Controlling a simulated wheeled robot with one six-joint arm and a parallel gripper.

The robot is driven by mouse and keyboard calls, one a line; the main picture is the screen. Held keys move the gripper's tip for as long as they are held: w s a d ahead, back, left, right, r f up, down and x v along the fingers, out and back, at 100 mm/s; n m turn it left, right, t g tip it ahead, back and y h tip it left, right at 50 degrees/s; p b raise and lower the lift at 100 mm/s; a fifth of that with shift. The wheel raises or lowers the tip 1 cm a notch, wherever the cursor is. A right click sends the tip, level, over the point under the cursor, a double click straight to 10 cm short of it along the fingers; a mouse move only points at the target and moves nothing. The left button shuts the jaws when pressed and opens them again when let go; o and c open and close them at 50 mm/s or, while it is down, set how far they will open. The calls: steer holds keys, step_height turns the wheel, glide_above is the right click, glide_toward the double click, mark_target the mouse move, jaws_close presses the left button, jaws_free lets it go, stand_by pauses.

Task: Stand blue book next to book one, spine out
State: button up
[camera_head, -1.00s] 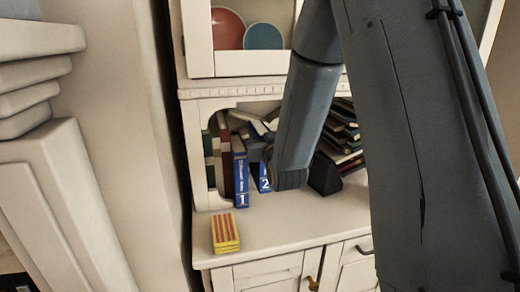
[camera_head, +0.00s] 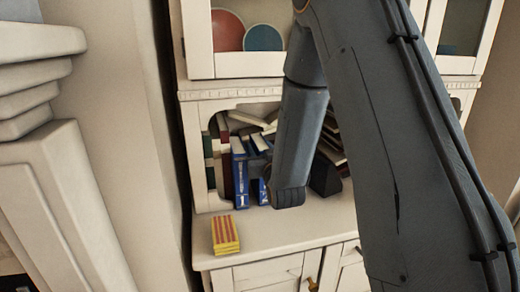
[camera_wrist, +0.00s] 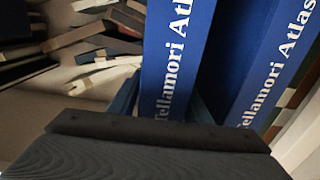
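Two blue books stand upright side by side at the left of the cabinet niche. Book one (camera_head: 240,172) is at the left, its spine facing out. The second blue book (camera_head: 262,192) is just right of it, partly hidden behind my gripper. In the wrist view the second book (camera_wrist: 175,55) is in the middle and book one (camera_wrist: 275,70) is at the right, with a gap between them; both spines read "Tellamori Atlas". My gripper (camera_wrist: 165,100) is at the second book, with a finger on each side. Whether the fingers press on it cannot be told.
Dark red and green books (camera_head: 225,165) stand left of book one. A dark bookend (camera_head: 323,177) and leaning books (camera_head: 330,150) are to the right. A yellow-and-red striped block (camera_head: 225,235) lies on the counter (camera_head: 300,225) in front, which is otherwise clear.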

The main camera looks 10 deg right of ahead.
steer(key=shift+o, duration=0.4)
steer(key=shift+r, duration=0.2)
steer(key=s+p, duration=0.4)
steer(key=s, duration=0.8)
steer(key=s+f+g, duration=0.5)
steer(key=f+g, duration=0.3)
steer(key=g, duration=0.1)
steer(key=s+r+g, duration=0.1)
steer(key=s+g, duration=0.7)
steer(key=s, duration=1)
steer(key=shift+s+r+g, duration=0.3)
steer(key=shift+s, duration=0.05)
